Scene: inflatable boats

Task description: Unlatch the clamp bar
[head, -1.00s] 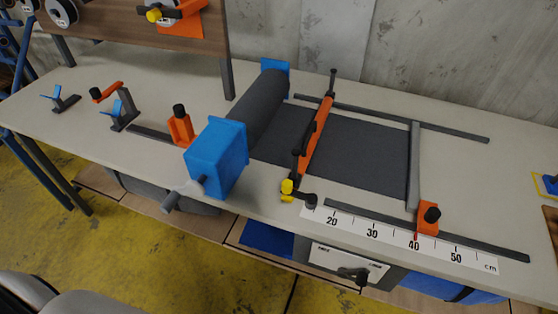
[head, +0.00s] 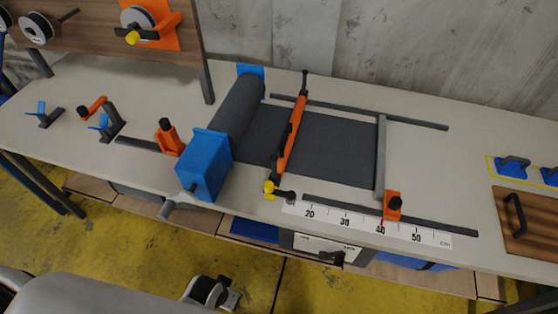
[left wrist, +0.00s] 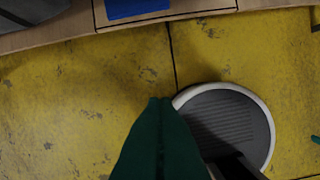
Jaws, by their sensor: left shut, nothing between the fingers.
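The orange clamp bar (head: 291,137) lies across the dark fabric sheet (head: 338,148) on the bench. At its front end are a yellow knob (head: 268,187) and a short dark lever (head: 285,195) pointing right, close to the bench's front edge. A dark rod stands at its far end. I cannot tell from this view how the latch engages. My left gripper (left wrist: 160,101) has dark green fingers, shut and empty, above the yellow floor in front of the bench, away from the bar. My right gripper is not in view.
A dark roll (head: 238,106) with a blue end block (head: 205,165) stands left of the bar. A white ruler (head: 345,221) and an orange stop (head: 392,206) are to the right. A wooden board (head: 528,225) with a handle lies farther right.

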